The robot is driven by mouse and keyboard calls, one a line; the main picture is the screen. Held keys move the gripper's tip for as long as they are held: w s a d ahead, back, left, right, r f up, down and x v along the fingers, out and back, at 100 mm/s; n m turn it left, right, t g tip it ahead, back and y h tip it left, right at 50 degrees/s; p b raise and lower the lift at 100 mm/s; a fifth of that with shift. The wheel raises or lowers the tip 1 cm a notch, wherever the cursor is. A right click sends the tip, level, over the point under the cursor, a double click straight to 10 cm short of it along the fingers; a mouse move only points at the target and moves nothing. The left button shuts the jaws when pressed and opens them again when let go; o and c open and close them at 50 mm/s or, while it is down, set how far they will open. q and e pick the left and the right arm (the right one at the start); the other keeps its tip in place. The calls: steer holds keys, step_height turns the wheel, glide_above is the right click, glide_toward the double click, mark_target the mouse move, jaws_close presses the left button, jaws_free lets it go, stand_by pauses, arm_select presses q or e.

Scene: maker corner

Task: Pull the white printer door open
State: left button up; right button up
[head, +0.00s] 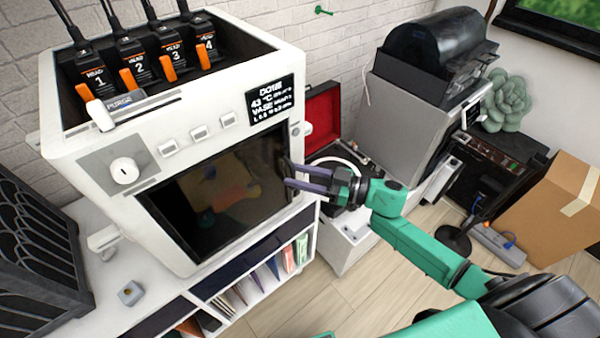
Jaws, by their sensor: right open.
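The white printer (75,165) stands on a white shelf unit at the left. Its front door (215,195) has a dark glass pane and looks closed, with blurred coloured shapes showing in the glass. A dark upright handle (282,166) seems to sit near the door's right edge. My right gripper (288,176) is open, its fingers pointing left at that edge, close to the handle. I cannot tell whether the fingers touch it or stand around it. My left gripper is not in view.
A red open case (322,116) and a grey machine with a dark hood (425,55) stand behind my right arm. A cardboard box (553,208) is at the right. A dark ribbed unit (38,250) stands left of the printer. Wooden floor (325,300) is free in front.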

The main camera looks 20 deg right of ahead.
steer(key=shift+w, duration=0.1)
jaws_close()
stand_by(1.2)
